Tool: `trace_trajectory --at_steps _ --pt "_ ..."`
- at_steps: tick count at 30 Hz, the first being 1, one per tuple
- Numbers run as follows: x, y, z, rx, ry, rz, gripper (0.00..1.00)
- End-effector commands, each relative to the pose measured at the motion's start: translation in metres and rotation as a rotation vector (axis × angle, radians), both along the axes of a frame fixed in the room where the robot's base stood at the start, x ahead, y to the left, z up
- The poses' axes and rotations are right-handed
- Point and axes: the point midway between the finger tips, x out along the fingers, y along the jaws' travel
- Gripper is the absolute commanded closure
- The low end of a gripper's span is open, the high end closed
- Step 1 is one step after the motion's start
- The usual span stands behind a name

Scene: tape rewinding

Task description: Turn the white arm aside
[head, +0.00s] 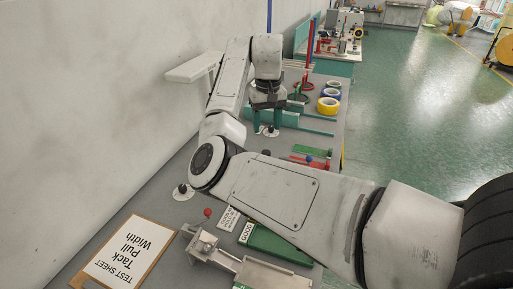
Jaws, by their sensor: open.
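A flat white bar (193,68), which looks like the white arm, sticks out toward the wall at the upper left in the head view. Its right end is partly hidden behind my own arm, so I cannot see what it is joined to. My gripper (265,120) is to the right of the bar and lower in the picture, over the bench, pointing down. Its two teal fingers are apart with nothing seen between them. A gap shows between the gripper and the white bar; my forearm lies between them in the picture.
Teal rails (305,128) lie right of my gripper. A blue roll (333,85) and yellow roll (328,106) stand farther right. A clipboard (125,255), metal fixture (220,252) and green tray (280,246) are in front. The wall closes off the left.

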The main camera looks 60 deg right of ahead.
Motion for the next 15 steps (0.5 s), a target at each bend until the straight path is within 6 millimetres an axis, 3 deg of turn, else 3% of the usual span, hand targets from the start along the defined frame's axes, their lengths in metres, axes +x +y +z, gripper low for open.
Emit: trace_trajectory --at_steps 15 --pt "-0.001 0.001 -0.083 0.002 0.003 0.001 0.44"
